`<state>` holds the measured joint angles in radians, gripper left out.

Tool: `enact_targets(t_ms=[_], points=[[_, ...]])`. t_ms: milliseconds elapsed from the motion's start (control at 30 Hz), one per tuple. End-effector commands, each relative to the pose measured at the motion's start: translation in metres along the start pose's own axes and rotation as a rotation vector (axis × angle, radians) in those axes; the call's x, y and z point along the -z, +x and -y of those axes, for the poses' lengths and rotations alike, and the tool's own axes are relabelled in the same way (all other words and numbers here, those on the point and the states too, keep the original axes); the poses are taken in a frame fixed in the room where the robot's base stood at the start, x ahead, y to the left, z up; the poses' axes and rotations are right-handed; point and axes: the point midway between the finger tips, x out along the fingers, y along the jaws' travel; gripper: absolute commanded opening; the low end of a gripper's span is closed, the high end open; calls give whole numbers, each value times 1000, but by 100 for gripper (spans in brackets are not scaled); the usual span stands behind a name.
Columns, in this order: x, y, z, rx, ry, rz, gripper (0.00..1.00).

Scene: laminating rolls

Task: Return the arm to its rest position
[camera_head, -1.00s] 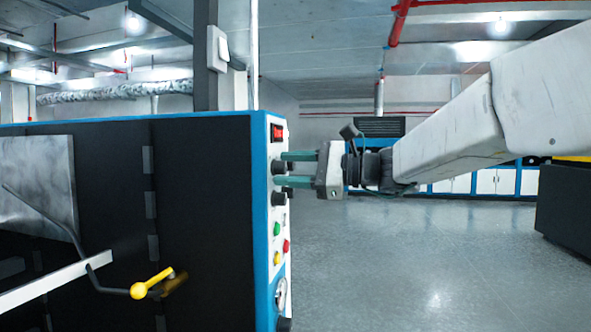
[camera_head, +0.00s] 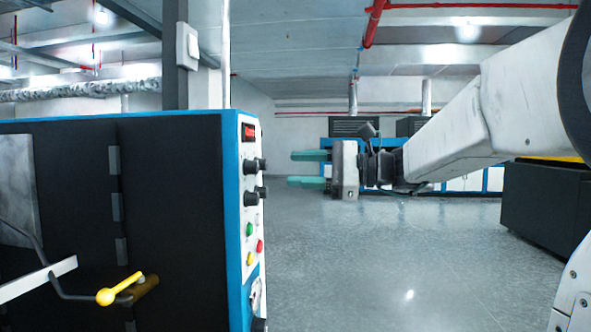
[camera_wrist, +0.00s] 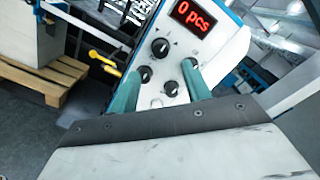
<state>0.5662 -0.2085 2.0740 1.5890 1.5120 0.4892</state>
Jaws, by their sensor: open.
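My gripper (camera_head: 309,168) is open, with its two green fingers apart and nothing between them. In the head view it is in the air to the right of the machine's control panel (camera_head: 251,215), with a clear gap between the fingertips and the black knobs (camera_head: 254,180). My white arm reaches in from the right of the head view.
The dark machine body (camera_head: 170,220) with blue edges fills the left. A yellow-knobbed lever (camera_head: 107,296) sticks out of its front. A wooden pallet (camera_wrist: 42,85) shows in the wrist view. The grey floor (camera_head: 390,260) is open, and a dark cabinet (camera_head: 545,210) stands right.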

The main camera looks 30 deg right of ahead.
Motion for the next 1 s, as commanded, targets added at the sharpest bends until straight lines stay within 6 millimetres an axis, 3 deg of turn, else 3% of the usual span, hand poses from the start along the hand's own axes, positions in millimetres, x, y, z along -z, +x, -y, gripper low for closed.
enact_targets(t_ms=[400, 467, 567, 767, 900, 1000], points=[[2, 0, 0, -2, -26, -9, 48], [11, 0, -11, -42, -54, -44, 48], [34, -5, -50, -177, -108, -135, 48], [50, -24, -185, -684, -361, -276, 48], [49, -60, -266, -1073, -608, -296, 48], [47, -91, -305, -1325, -801, -283, 48]])
